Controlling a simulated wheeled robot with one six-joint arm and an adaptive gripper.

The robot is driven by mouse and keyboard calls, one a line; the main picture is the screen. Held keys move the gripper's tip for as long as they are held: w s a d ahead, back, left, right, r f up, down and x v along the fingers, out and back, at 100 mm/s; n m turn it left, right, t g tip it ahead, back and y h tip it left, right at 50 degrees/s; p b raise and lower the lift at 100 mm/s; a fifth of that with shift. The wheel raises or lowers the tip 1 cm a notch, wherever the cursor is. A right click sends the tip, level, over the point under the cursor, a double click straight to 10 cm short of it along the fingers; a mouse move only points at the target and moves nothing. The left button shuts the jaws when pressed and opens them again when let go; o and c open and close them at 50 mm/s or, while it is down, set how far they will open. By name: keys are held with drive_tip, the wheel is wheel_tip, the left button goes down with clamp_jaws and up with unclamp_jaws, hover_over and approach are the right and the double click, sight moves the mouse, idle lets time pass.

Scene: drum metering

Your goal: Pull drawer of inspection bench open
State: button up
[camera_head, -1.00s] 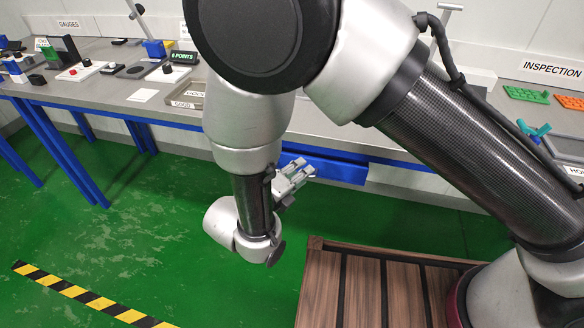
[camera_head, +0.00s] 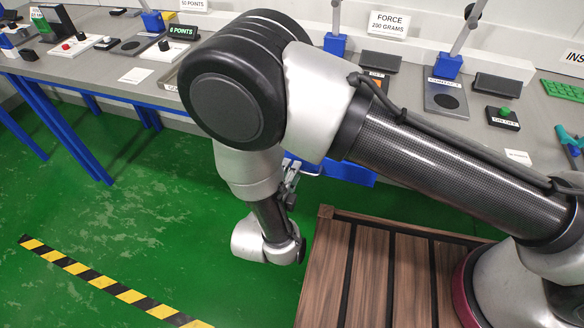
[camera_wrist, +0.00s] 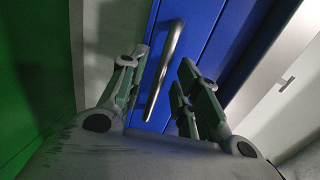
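The inspection bench's blue drawer (camera_head: 346,173) shows under the bench top, partly hidden behind my arm in the head view. In the wrist view the blue drawer front (camera_wrist: 212,45) fills the middle. Its silver bar handle (camera_wrist: 165,72) runs slantwise across the picture. My gripper (camera_wrist: 162,65) is open, one finger on each side of the handle in that view. I see no clear contact, and cannot tell how deep the handle sits between the fingers. In the head view my gripper (camera_head: 291,172) is at the drawer's left, mostly hidden by my arm.
The bench top (camera_head: 405,138) carries several gauge stands, small boxes and a "FORCE 200 GRAMS" sign (camera_head: 388,25). Blue bench legs (camera_head: 55,130) stand at the left. The green floor (camera_head: 130,215) is open, with a yellow-black stripe (camera_head: 110,285) on it.

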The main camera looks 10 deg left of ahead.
drive_tip(key=shift+x, duration=0.95)
clamp_jaws()
drive_tip(key=shift+s, duration=0.1)
